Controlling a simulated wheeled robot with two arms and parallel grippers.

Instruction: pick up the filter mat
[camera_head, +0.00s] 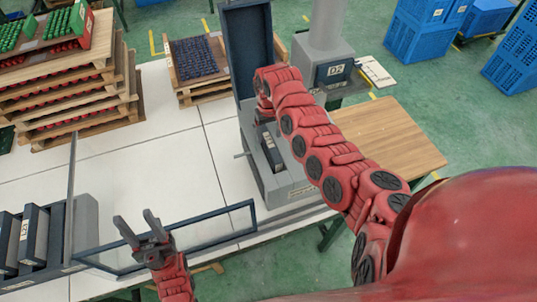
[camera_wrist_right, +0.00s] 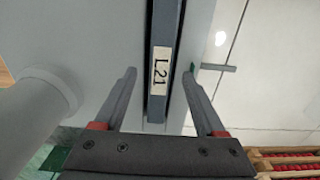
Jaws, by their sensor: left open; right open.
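A narrow dark slab with a white L21 label (camera_wrist_right: 160,72), which I take for the filter mat, stands in the grey box in the right wrist view. In the head view it shows as a dark labelled piece (camera_head: 272,150) in the box. My right gripper (camera_wrist_right: 159,76) is open, with one finger on each side of the slab. No contact with it can be seen. In the head view my right arm hides most of that gripper. My left gripper (camera_head: 137,226) is open and empty over the front of the white table, well left of the box.
The grey box (camera_head: 294,180) has its dark lid (camera_head: 246,45) standing open. A glazed frame (camera_head: 225,231) lies at the table front. A rack (camera_head: 75,245) with dark labelled slabs is at left. Stacked wooden trays (camera_head: 80,105) and a D2 station (camera_head: 335,72) stand behind.

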